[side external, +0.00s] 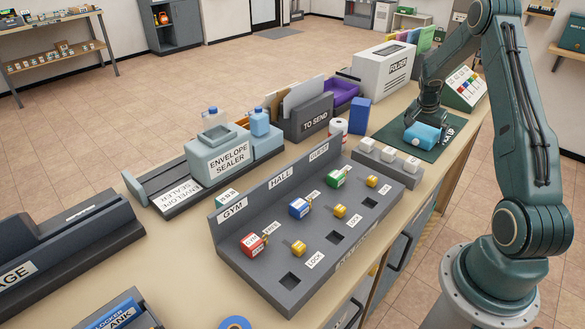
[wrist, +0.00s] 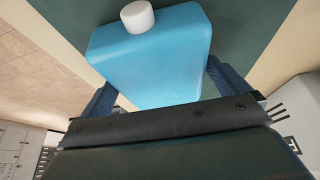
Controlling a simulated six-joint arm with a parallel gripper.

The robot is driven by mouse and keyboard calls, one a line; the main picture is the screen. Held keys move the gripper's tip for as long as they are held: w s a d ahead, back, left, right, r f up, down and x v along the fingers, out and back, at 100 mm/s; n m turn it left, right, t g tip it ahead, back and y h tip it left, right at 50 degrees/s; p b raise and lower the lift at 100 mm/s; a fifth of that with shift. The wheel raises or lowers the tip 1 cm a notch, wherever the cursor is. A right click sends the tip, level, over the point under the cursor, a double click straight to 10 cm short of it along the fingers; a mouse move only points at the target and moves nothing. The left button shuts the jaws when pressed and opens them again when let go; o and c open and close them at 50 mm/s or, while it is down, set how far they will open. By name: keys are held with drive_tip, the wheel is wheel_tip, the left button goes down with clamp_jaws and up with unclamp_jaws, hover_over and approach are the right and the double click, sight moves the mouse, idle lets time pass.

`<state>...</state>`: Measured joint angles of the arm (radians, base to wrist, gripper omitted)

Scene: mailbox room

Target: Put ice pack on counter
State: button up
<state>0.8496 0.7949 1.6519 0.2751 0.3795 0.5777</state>
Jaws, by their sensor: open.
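The ice pack (side external: 424,137) is a light blue, flat bottle shape with a white cap. It lies on a dark green mat (side external: 451,131) on the counter (side external: 180,232), toward the far right end. My gripper (side external: 427,118) is down over the pack. In the wrist view, the ice pack (wrist: 150,65) sits between the two fingers of my gripper (wrist: 155,88), which are open on either side of it. The dark gripper body hides the pack's near end. I cannot tell whether either finger touches it.
A white folder machine (side external: 382,72) stands behind the mat, and a blue box (side external: 359,115) is to its left. A grey key panel (side external: 325,235) and an envelope sealer (side external: 220,155) occupy the counter's middle. A colour-chart stand (side external: 465,88) is at the far right.

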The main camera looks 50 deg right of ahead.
sight(425, 129)
drive_tip(key=shift+c, duration=0.2)
drive_tip(key=c, duration=1.1)
drive_tip(key=shift+r, duration=0.2)
wheel_tip(425, 129, up, 20)
drive_tip(key=shift+f, duration=0.15)
idle(0.4)
